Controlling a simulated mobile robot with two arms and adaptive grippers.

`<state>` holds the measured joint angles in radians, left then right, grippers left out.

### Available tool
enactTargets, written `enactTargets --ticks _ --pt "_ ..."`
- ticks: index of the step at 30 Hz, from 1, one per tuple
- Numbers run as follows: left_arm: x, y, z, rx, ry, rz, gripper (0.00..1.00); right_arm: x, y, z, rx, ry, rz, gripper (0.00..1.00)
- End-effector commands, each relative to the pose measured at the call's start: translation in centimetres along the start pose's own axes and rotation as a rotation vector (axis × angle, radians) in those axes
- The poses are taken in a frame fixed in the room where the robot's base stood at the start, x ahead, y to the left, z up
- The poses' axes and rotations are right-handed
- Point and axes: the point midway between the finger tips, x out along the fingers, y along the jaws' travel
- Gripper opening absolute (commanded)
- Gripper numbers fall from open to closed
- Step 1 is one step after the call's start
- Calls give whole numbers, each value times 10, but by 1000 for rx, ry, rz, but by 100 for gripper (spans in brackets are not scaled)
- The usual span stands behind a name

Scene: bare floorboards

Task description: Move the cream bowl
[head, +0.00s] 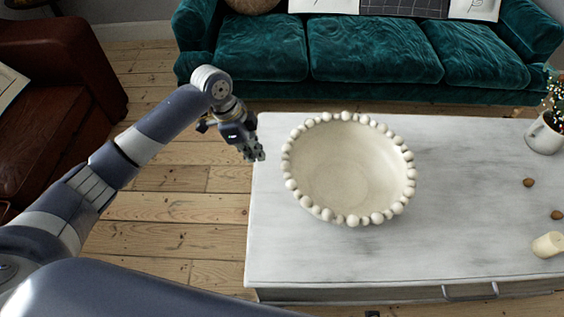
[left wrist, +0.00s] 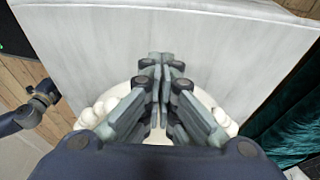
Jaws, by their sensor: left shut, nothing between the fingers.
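The cream bowl (head: 350,170) stands upright on the pale grey table (head: 300,262), left of its middle. Its rim is ringed with round beads, and it looks empty. My left gripper (head: 259,156) is shut and empty at the table's left edge, just left of the bowl and apart from it in the head view. In the left wrist view the shut fingers (left wrist: 160,62) cover much of the bowl, whose beaded rim (left wrist: 226,122) shows at both sides. My right gripper is not seen in the head view.
A white cup with a plant (head: 544,134), two small brown nuts (head: 528,182) and a cream candle (head: 548,245) are on the table's right. A green sofa (head: 370,50) stands behind; a brown leather armchair (head: 60,90) is at left.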

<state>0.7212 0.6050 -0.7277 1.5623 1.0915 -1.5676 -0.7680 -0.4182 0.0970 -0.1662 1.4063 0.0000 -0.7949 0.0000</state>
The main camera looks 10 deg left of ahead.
Motion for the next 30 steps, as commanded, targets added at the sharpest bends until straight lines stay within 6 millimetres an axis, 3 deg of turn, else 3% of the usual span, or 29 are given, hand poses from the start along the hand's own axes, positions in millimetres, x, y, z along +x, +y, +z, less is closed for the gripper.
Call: enactTargets --ticks 5,19,24,30 --pt "7 -3 1 9 -1 6 0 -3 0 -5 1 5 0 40" --pt "99 -2 1 7 0 5 0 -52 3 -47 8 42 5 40" --pt "104 -3 -25 11 1 2 0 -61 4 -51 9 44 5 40" --pt "107 -3 -37 7 -1 1 0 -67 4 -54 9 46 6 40"
